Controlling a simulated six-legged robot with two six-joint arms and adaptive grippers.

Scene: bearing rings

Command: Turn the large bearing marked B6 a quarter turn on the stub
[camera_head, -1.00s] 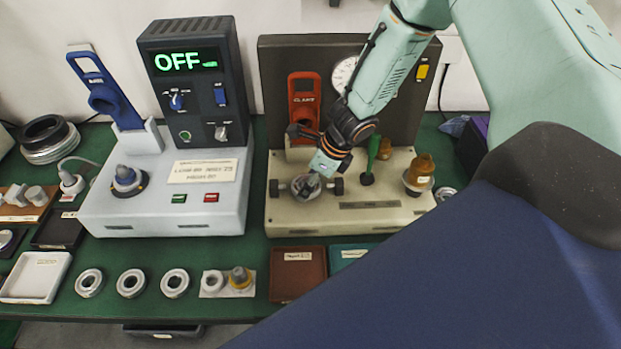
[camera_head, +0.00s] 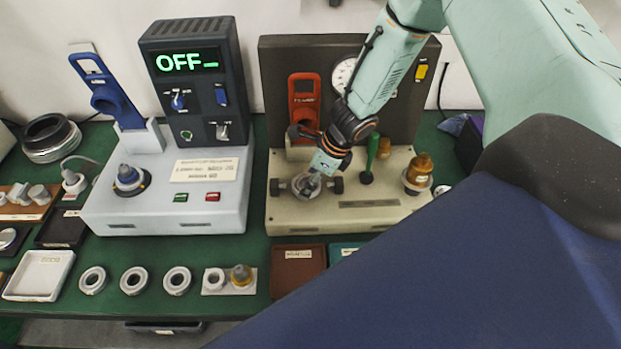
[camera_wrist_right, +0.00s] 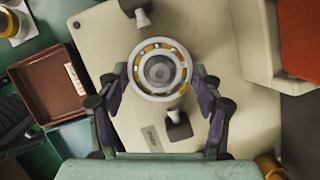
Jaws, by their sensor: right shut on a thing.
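The large bearing (camera_wrist_right: 138,72) is a pale metal ring with an orange ball cage. It sits around the grey stub (camera_wrist_right: 160,70) in the right wrist view; no B6 mark is legible. My right gripper (camera_wrist_right: 160,74) has a finger on each side of the ring and is shut on it. In the head view my right gripper (camera_head: 308,184) reaches down to the cream fixture (camera_head: 350,212), hiding most of the bearing. Dark clamp knobs stand on two sides of the stub. My left gripper is not in view.
A green-handled tool (camera_head: 369,160) and an amber-topped piece (camera_head: 419,172) stand right of my gripper. A red clamp (camera_head: 304,95) rises behind. A brown tray (camera_head: 297,268) lies in front. The grey control unit (camera_head: 165,205), reading OFF, stands left, with several rings before it.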

